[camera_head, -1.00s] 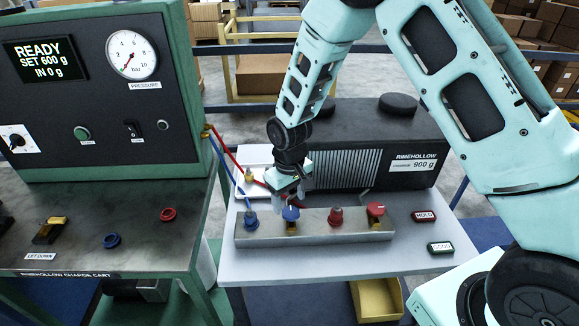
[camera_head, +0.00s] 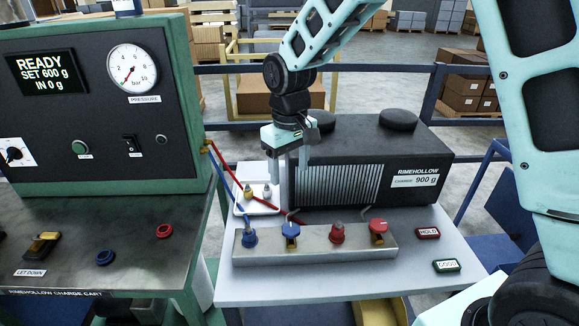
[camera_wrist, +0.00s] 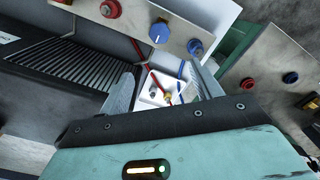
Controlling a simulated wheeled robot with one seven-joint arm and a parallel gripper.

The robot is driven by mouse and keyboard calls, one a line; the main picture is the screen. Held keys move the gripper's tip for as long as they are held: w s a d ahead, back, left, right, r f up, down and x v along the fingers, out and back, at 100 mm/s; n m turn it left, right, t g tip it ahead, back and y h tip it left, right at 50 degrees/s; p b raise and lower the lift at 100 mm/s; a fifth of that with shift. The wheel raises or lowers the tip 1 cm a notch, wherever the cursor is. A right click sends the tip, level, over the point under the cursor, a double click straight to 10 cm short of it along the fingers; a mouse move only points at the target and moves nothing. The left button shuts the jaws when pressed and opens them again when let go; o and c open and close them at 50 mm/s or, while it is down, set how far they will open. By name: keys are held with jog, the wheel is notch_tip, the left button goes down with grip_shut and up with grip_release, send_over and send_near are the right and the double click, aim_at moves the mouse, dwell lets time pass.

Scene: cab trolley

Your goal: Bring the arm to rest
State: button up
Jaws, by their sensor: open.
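My gripper (camera_head: 288,172) is open and empty. It points down and hangs in the air above the shelf, higher than the valve block (camera_head: 318,254) and in front of the black Rimehollow unit (camera_head: 420,150). The blue knob (camera_head: 290,230) on the block is below it and apart from it. In the wrist view my gripper (camera_wrist: 165,82) shows its two fingers spread, with a white tray (camera_wrist: 150,96) holding small fittings visible between them. The blue knob (camera_wrist: 159,33) shows beyond the fingertips. My arm is bent, with its upper links across the top right.
A blue-hosed fitting (camera_head: 249,237), a red fitting (camera_head: 338,233) and a red knob (camera_head: 378,227) stand on the block. The charge cart (camera_head: 100,110) is at left, its display reading READY. Red and blue hoses cross between. HOLD (camera_head: 428,233) and GOOD (camera_head: 446,265) tags lie right.

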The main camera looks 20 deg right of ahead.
jog(key=s+a+r+n, duration=0.1)
jog(key=s+a+n, duration=0.1)
jog(key=s, duration=1.2)
jog(key=s+a+r+n, duration=0.2)
jog(key=s+a, duration=0.2)
jog(key=s, duration=1)
jog(key=shift+r+y, duration=0.15)
jog(key=shift+y, duration=0.15)
jog(key=shift+w, duration=0.1)
